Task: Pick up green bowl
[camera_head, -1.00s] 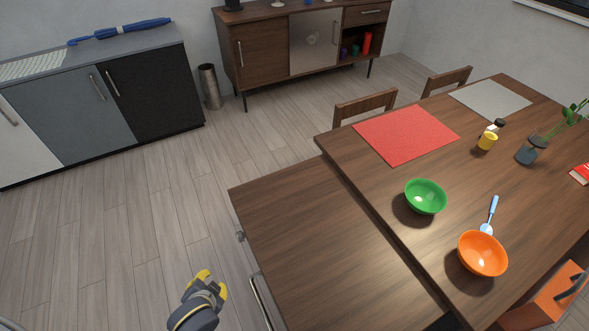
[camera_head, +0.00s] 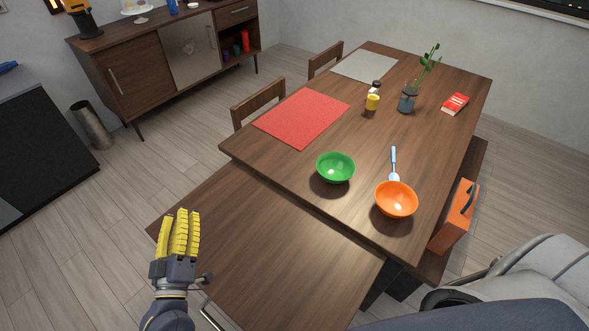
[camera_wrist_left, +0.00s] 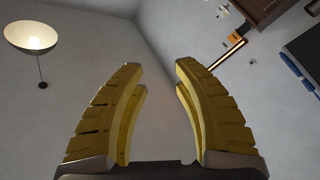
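The bowl is not in the left wrist view. My right gripper is not in view.
An orange bowl (camera_head: 396,199) stands right of the green bowl, with a blue-handled spoon (camera_head: 393,165) behind it. A red placemat (camera_head: 302,118) lies behind the green bowl. The lower wooden surface (camera_head: 265,245) is bare. An orange case (camera_head: 455,217) stands at the right.

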